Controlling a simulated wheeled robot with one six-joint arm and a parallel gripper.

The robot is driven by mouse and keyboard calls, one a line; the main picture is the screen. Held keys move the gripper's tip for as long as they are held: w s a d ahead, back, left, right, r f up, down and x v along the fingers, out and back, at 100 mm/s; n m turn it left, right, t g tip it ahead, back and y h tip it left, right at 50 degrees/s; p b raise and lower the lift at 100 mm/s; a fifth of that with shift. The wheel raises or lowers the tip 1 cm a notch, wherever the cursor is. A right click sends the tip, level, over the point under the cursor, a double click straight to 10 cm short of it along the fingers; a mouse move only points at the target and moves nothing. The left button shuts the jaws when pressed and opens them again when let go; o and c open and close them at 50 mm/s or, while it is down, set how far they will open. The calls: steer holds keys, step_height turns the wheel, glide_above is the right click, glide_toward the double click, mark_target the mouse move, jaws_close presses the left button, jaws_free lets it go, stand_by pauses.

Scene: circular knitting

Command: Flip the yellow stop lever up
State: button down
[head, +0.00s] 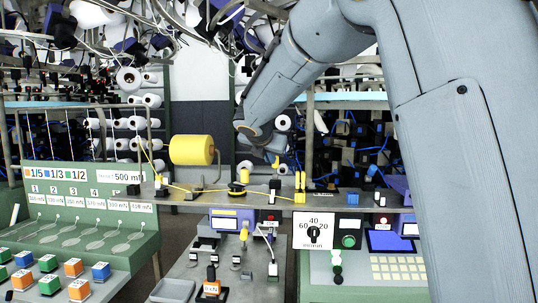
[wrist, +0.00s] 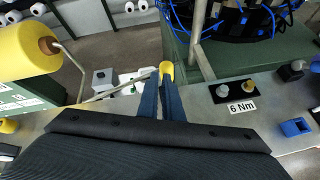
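A yellow rounded knob (wrist: 166,70), which looks like the tip of the stop lever, shows in the wrist view right at the ends of my fingers. How the lever is tilted cannot be told, as my fingers hide what lies below the knob. My gripper (wrist: 162,88) has its two dark blue fingers close together, with nothing visible between them. It is just beside or over the knob; contact cannot be told. In the head view a small yellow piece (head: 276,162) stands above the grey rail below my arm, probably the same knob. My fingertips are not clear there.
A metal post (wrist: 196,40) rises beyond the rail.

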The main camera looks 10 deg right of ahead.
steer(key=shift+w+d+r, duration=0.2)
steer(key=shift+r, duration=0.2)
steer(key=shift+w+d+r, duration=0.15)
steer(key=shift+r, duration=0.2)
steer(key=shift+a+r, duration=0.1)
steer(key=shift+r, duration=0.05)
steer(key=s+a+r, duration=0.4)
steer(key=s+r, duration=0.1)
steer(key=r, duration=0.3)
steer(key=shift+a+r+b, duration=0.15)
steer(key=shift+a+b, duration=0.05)
steer(key=shift+b, duration=0.25)
steer(key=shift+s, duration=0.1)
